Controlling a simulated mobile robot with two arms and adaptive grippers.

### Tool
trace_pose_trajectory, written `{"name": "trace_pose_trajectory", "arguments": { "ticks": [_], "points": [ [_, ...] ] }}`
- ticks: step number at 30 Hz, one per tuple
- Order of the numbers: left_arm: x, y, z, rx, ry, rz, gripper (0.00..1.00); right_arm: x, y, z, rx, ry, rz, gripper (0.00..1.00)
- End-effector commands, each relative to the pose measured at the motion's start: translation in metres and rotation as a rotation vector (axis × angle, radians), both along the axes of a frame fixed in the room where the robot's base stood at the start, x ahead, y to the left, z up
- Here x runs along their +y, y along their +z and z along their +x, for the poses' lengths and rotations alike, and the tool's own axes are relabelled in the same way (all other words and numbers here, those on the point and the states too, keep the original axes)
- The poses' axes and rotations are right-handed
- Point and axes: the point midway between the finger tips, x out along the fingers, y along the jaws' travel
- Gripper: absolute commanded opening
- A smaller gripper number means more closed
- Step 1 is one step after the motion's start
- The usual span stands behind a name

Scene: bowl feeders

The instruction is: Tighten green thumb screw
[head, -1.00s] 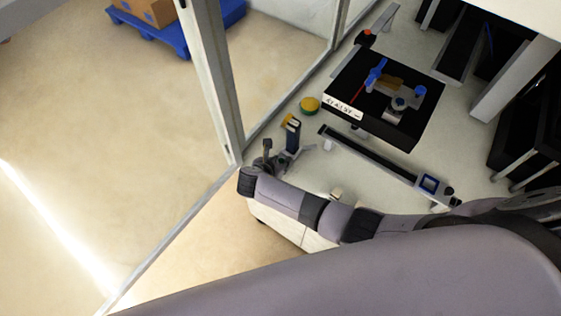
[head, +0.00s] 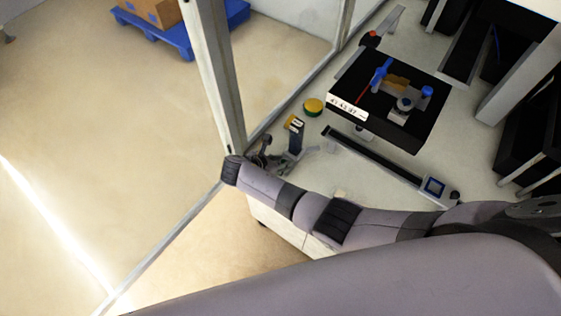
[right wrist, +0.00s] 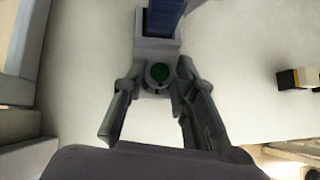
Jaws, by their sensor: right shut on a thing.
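The green thumb screw (right wrist: 159,72) shows in the right wrist view as a dark green round head at the foot of a grey stand (right wrist: 157,42) with a dark blue upper part. My right gripper (right wrist: 156,84) has one finger on each side of the screw head and is shut on it. The exact contact at the fingertips is hard to make out. In the head view, my right gripper (head: 266,152) is small and dark beside the upright stand (head: 296,134). The screw itself cannot be made out there. My left gripper is not in view.
A black box (head: 388,98) with blue parts and a long dark rail (head: 372,153) with a small screen lie on the pale table. A frame post (head: 213,75) rises close by the gripper.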

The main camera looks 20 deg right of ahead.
Motion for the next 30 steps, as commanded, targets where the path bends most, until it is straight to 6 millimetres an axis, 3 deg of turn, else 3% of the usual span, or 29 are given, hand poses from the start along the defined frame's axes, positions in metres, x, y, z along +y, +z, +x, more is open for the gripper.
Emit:
{"name": "trace_pose_trajectory", "arguments": {
  "ticks": [3,4,7,20,30],
  "points": [
    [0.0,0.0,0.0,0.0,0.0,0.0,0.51,0.001,-0.001,-0.001,0.002,0.0,0.004,0.0],
    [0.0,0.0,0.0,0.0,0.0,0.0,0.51,0.001,-0.001,-0.001,0.003,0.001,0.003,0.28],
    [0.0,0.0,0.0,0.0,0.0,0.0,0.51,0.0,-0.001,-0.001,0.002,0.001,0.002,0.34],
    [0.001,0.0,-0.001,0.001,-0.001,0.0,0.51,0.0,0.007,0.0,0.0,0.001,0.001,0.34],
    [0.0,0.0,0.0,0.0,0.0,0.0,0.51,0.0,0.06,0.0,-0.003,0.001,0.004,0.34]
  ]
}}
